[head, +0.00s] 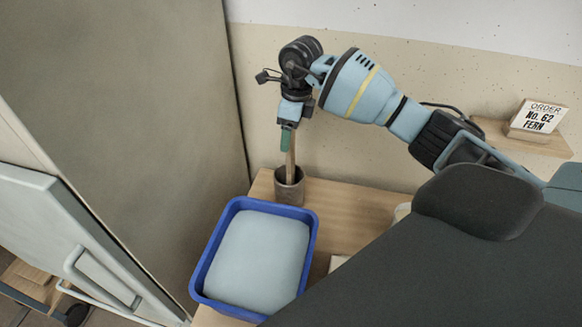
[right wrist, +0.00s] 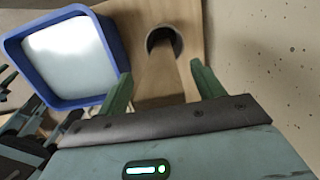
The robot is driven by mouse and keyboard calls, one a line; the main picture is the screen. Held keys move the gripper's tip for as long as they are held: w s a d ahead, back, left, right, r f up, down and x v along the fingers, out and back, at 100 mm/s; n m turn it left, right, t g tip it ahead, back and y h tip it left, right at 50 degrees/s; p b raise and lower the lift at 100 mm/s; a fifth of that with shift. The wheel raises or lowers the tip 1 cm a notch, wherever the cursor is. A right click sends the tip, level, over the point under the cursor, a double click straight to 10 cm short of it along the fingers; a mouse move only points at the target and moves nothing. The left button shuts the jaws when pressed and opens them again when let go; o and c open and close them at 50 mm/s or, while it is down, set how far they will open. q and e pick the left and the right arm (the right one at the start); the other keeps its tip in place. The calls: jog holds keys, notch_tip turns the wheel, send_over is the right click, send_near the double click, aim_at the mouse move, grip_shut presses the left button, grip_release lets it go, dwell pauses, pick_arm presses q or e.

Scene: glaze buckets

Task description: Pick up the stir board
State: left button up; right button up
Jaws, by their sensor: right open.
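The stir board (head: 291,160) is a narrow wooden strip standing nearly upright in a dark grey-brown pot (head: 289,188) on the wooden table. My right gripper (head: 287,147) is above the pot, pointing down, with its green fingers around the upper part of the board. In the right wrist view the board (right wrist: 166,75) runs from the round mouth of the pot (right wrist: 176,37) to between the two fingers (right wrist: 161,74). The fingers are open, with gaps beside the board. The board's lower end is hidden inside the pot. My left gripper does not show.
A blue tub (head: 314,222) with a pale, smooth content stands beside the pot. A sign reading "ORDER NO. 62 FERN" (head: 538,117) sits on a small wall shelf. A large grey panel (head: 150,110) rises at the left, and the speckled wall is behind the pot.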

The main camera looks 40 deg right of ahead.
jog(key=c, duration=1.3)
jog(key=shift+o, duration=0.2)
jog(key=shift+r, duration=0.1)
